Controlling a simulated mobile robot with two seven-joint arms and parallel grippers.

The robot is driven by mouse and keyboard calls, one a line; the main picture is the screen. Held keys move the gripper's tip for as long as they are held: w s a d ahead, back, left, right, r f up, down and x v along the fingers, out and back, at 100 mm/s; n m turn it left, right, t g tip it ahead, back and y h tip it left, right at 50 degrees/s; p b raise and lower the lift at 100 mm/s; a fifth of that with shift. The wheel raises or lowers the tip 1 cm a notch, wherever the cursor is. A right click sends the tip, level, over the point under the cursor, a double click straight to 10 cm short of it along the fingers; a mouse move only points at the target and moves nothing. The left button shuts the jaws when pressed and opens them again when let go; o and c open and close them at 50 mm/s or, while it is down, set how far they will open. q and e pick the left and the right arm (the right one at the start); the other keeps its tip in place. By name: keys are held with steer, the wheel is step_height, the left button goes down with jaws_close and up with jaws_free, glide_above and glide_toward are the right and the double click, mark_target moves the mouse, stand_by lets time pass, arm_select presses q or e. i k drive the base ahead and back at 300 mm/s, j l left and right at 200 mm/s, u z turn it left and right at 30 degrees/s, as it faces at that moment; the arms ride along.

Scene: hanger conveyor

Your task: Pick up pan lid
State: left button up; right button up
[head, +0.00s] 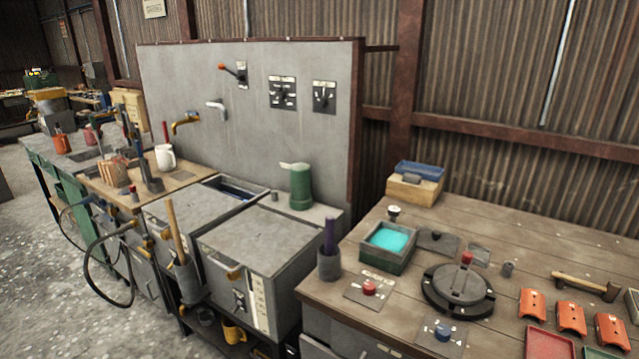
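A round dark grey lid (459,283) with a red knob (467,258) on its far side looks like the pan lid. It lies flat on a wider black round base (434,301) on the wooden bench at the right. I cannot tell whether this base is a pan. Neither of my grippers is in view.
The wooden bench (511,232) also holds a tray of turquoise material (391,240), red and blue knobs on plates (370,287), a hammer (583,284) and several orange blocks (533,303). Grey metal boxes (262,238) stand to its left. Open concrete floor (32,262) lies at far left.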

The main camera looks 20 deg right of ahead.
mark_target(433, 240)
steer(key=z, duration=1.25)
